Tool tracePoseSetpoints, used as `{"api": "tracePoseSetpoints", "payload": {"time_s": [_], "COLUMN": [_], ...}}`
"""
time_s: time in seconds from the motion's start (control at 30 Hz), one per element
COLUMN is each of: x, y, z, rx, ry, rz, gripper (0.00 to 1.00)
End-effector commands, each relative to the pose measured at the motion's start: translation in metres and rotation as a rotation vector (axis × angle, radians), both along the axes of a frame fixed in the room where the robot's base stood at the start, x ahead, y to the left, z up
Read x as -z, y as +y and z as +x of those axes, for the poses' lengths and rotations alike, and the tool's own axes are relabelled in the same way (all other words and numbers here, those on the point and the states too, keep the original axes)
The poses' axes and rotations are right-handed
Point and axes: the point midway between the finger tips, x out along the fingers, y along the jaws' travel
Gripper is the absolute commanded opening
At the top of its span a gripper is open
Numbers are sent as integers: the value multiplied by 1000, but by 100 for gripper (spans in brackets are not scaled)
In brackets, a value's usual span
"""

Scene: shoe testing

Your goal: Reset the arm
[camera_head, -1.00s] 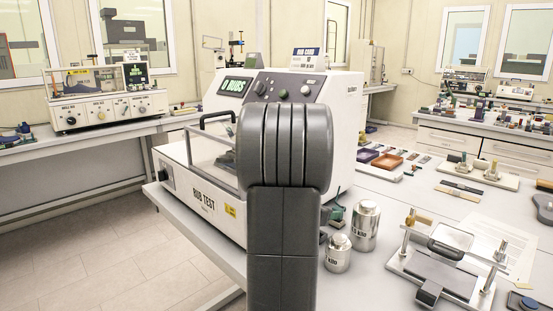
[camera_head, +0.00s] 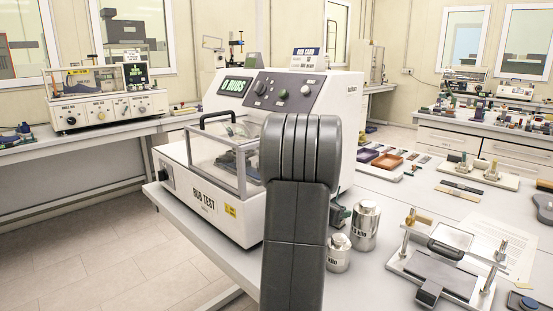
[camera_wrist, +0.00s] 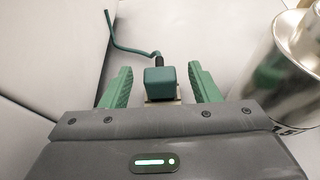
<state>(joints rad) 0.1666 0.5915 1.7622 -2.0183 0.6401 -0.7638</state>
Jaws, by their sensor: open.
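My gripper (camera_wrist: 160,68) shows in the wrist view with its two green fingers spread apart. A small teal block (camera_wrist: 160,82) with a dark neck and a thin green cable shows between and beyond the fingers. There are visible gaps on both sides of it, so it is not clamped. My grey arm (camera_head: 298,200) stands upright in front of the rub test machine in the head view and hides part of it. The gripper is mostly hidden behind the arm there.
The white rub test machine (camera_head: 205,205) with its clear cover (camera_head: 215,150) stands close to my arm on the left. Two metal weights (camera_head: 365,226) (camera_head: 338,253) stand just right of the arm. A metal fixture (camera_head: 445,268) lies at the front right. A shiny cylinder (camera_wrist: 300,50) is close right in the wrist view.

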Motion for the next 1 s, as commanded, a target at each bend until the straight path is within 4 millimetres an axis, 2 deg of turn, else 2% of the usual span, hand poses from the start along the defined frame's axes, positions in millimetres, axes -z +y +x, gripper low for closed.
{"api": "tracePoseSetpoints", "payload": {"time_s": [0.07, 0.13, 0.37, 1.0], "x": [7, -8, -29, -25], "y": [-12, -9, -9, -9], "z": [10, 10, 9, 9], "rx": [2, -1, -1, 1], "ry": [1, -1, -1, -2], "rz": [1, 1, 1, 1], "gripper": [56, 56, 56, 56]}}
